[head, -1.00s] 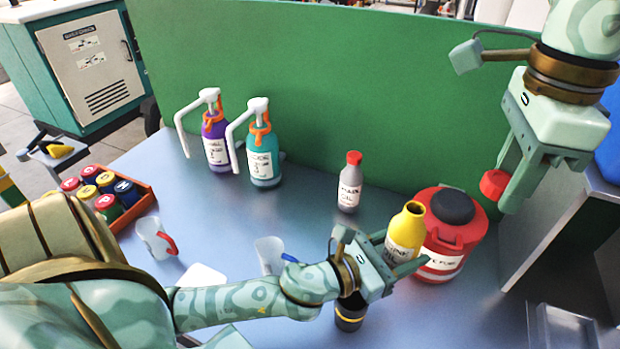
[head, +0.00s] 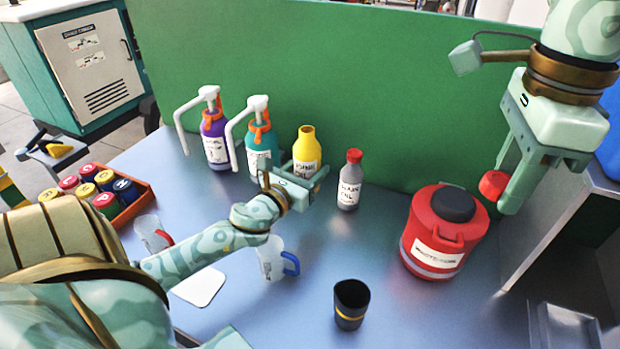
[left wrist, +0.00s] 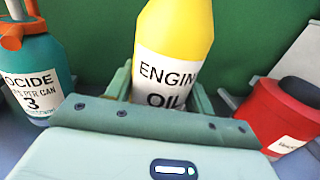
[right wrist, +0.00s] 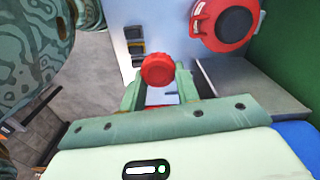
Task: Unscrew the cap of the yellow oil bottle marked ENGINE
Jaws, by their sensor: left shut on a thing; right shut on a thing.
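The yellow bottle marked ENGINE OIL (head: 306,148) has an open neck with no cap on it. My left gripper (head: 303,176) is shut on this bottle and holds it roughly upright between the teal pump bottle and the grey bottle. The bottle's label (left wrist: 165,75) shows in the left wrist view; its base is hidden by the gripper. My right gripper (head: 515,180) is shut on a red cap (head: 493,184), high at the right, well apart from the bottle. The red cap also shows between the fingers in the right wrist view (right wrist: 158,69).
A grey bottle with a red cap (head: 350,180) stands right of the yellow bottle. Purple (head: 215,140) and teal (head: 262,145) pump bottles stand left.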

